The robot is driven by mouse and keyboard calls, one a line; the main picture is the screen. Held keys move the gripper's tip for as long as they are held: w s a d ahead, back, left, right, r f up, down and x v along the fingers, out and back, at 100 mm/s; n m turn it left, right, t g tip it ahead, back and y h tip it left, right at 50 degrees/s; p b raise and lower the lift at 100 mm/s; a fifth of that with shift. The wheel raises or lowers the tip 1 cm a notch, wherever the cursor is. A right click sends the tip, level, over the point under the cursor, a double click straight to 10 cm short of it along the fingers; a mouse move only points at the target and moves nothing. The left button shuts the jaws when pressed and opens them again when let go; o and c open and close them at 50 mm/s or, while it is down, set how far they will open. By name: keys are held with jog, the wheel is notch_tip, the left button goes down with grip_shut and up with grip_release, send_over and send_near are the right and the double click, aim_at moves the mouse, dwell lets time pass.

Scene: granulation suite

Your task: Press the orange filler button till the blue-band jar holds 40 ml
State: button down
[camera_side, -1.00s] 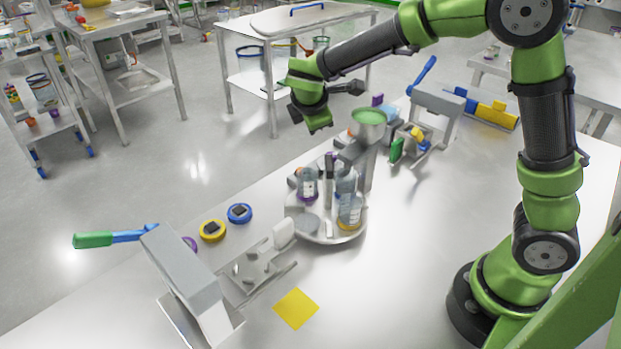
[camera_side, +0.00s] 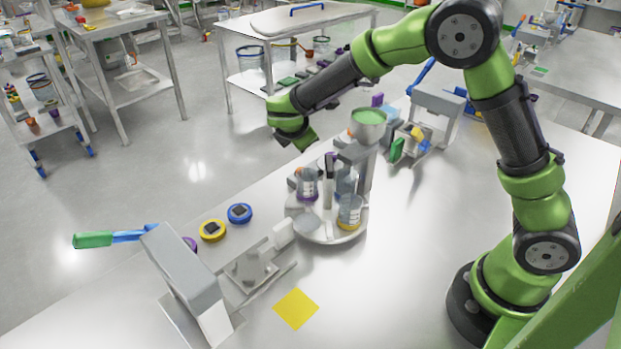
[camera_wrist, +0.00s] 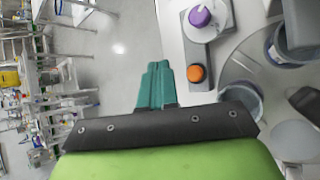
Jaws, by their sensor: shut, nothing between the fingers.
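The orange filler button (camera_wrist: 197,73) sits on a grey plate in the wrist view, just right of my fingertips. My gripper (camera_wrist: 158,70) is shut and empty, its teal fingers together, apart from the button in the picture. In the side view my gripper (camera_side: 303,141) hangs in the air, left of the filler's green-filled hopper (camera_side: 369,118). Below the hopper is a round carousel (camera_side: 327,238) with several jars. A jar with a blue edge (camera_wrist: 284,46) shows at the right of the wrist view, partly hidden by the filler; I cannot read its level.
A purple knob (camera_wrist: 200,16) is beyond the orange button. A purple-band jar (camera_side: 307,187) and a yellow-band jar (camera_side: 349,212) stand on the carousel. Yellow (camera_side: 212,230) and blue (camera_side: 239,213) round pieces lie left of it. The front of the table is clear around a yellow square (camera_side: 296,309).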

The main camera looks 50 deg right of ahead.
jog(key=shift+f, duration=3.1)
jog(key=shift+f, duration=0.1)
jog(key=shift+f, duration=0.3)
